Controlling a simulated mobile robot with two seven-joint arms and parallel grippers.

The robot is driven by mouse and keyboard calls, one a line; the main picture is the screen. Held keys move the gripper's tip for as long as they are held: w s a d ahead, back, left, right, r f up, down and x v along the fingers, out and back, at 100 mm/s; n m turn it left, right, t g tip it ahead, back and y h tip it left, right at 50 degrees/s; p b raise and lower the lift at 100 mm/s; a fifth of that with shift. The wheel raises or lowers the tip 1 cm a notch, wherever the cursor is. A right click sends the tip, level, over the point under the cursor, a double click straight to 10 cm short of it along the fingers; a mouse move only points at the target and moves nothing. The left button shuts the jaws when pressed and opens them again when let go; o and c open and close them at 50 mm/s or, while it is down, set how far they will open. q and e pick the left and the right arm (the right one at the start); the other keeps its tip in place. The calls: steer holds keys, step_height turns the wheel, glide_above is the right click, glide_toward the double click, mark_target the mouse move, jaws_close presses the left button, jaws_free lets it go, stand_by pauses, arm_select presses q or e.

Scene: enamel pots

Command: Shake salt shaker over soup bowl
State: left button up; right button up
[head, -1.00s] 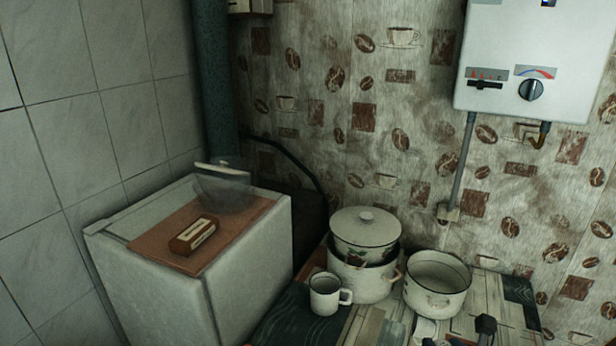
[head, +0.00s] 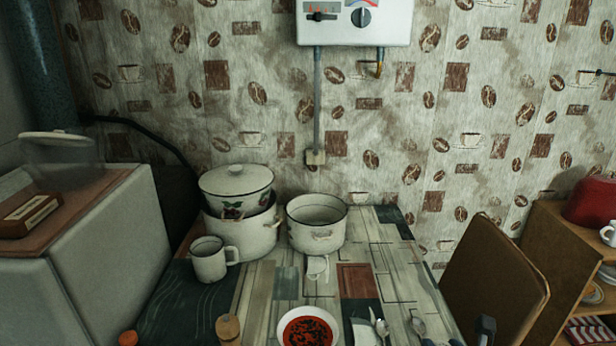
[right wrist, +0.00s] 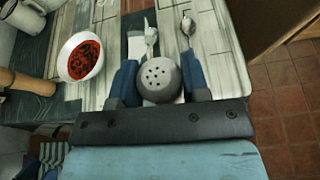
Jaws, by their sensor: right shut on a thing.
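The soup bowl (head: 308,315) is white with red soup and dark bits, at the table's front edge in the head view. It also shows at the upper left of the right wrist view (right wrist: 81,58). My right gripper (right wrist: 160,82) is shut on the grey salt shaker (right wrist: 157,77), whose holed top faces the wrist camera. The shaker is to the right of the bowl in that view, not over it. In the head view only small parts of the right gripper show at the bottom edge (head: 484,328). My left gripper is not in view.
A fork (head: 380,327) and spoon (head: 418,325) lie right of the bowl. A wooden shaker-like item (head: 228,328) stands left of it. Behind are a mug (head: 211,262), stacked pots (head: 240,235) and an open pot (head: 317,236). A chair (head: 495,280) stands at the table's right.

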steer(key=shift+f+b, duration=0.85)
steer(key=shift+f, duration=0.8)
